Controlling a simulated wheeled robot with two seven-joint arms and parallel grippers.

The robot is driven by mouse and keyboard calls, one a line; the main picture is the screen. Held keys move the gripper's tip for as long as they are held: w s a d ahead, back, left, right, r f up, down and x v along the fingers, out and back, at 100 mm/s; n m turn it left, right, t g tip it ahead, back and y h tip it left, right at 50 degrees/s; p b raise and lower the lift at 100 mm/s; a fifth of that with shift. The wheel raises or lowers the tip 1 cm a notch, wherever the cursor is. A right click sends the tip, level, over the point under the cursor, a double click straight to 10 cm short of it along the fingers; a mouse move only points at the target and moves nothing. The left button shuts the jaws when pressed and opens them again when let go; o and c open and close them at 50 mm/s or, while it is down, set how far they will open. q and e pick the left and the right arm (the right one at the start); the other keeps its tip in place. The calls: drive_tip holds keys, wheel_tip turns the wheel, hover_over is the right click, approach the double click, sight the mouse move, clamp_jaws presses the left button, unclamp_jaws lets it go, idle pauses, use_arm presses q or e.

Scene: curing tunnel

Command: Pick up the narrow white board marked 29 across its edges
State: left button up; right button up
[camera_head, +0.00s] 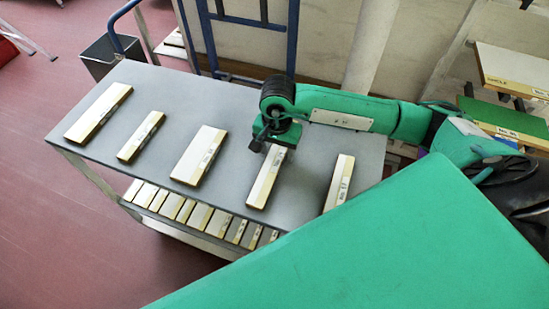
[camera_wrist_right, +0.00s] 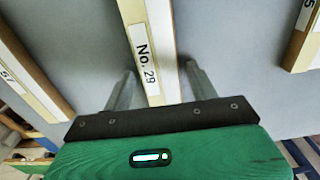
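The narrow white board marked No. 29 (camera_wrist_right: 150,60) runs up the middle of the right wrist view, pale wood along its sides. In the head view it is the board (camera_head: 264,182) under my right gripper, its far end hidden by the hand. My right gripper (camera_head: 268,145) points down over the board's far part. In the wrist view its two fingers (camera_wrist_right: 161,88) are spread, one on each side of the board, with visible gaps. I cannot tell how far the fingertips are above the tabletop. My left gripper is not in view.
The board lies on a grey table (camera_head: 240,105) with similar boards beside it: one to the right (camera_head: 338,184) and a wider one to the left (camera_head: 199,154). More boards fill a lower shelf (camera_head: 190,212). A blue frame (camera_head: 250,20) stands behind; racks (camera_head: 512,70) stand right.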

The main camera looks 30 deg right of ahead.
drive_tip(key=c, duration=0.8)
drive_tip(key=shift+r, duration=0.1)
drive_tip(key=shift+c, duration=0.2)
